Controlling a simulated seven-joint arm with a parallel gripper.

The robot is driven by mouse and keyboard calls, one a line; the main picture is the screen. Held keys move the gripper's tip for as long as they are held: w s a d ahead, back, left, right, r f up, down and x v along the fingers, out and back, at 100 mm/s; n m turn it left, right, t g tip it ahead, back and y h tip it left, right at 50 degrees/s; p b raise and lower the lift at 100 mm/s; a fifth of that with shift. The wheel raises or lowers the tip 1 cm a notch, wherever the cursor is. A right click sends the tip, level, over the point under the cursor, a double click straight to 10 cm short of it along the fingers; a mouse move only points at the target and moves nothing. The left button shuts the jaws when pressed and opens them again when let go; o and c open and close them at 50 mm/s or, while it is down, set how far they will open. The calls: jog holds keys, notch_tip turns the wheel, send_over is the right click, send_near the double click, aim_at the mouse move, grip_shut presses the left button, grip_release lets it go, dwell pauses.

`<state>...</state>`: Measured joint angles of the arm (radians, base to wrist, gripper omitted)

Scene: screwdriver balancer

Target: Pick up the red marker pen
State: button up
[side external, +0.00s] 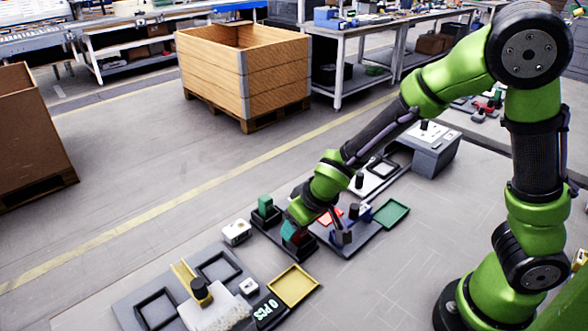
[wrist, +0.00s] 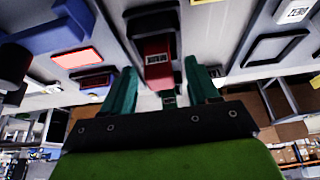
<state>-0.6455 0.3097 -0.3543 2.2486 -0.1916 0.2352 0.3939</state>
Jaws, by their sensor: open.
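My gripper (wrist: 161,90) is open, with its two teal fingers apart in the wrist view. A dark red block-like thing (wrist: 157,48) stands between and just beyond the fingers, with a dark surround beside it. I cannot tell whether it is the red marker pen; no clear pen shape shows. Contact between fingers and red thing cannot be made out.
A red-topped tray (wrist: 78,57) lies to the left in the wrist view. In the side view a green block in a black holder (side external: 264,207), a white box (side external: 236,232), a yellow tray (side external: 293,285) and a green tray (side external: 391,213) surround the gripper. Open floor lies to the left.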

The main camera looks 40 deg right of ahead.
jog(key=shift+c, duration=0.2)
jog(key=c, duration=1)
